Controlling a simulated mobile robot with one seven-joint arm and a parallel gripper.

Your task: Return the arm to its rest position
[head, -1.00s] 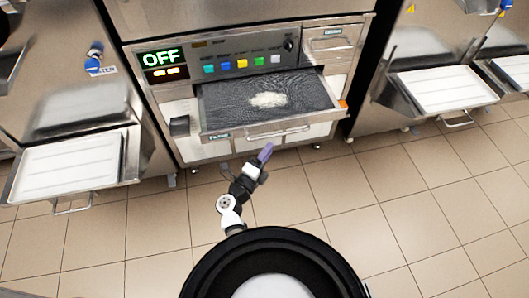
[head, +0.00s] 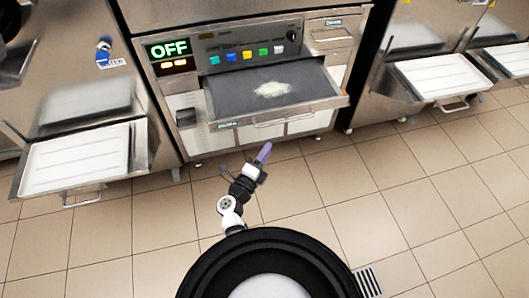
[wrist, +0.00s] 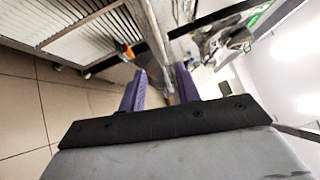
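My arm reaches up and slightly right from my round black base in the head view. It is partly bent, with my gripper (head: 264,153) at its end, above the tiled floor and just short of the pulled-out filter drawer (head: 335,101). In the wrist view my gripper (wrist: 160,80) has its two purple fingers apart, with nothing held between them. The drawer has a dark mesh with a pale clump (head: 272,89) on it.
The machine's display (head: 168,50) reads OFF. White trays stick out from the machines at left (head: 75,160) and right (head: 440,78). Tiled floor (head: 400,190) is clear on the right. A floor drain (head: 369,281) lies beside my base.

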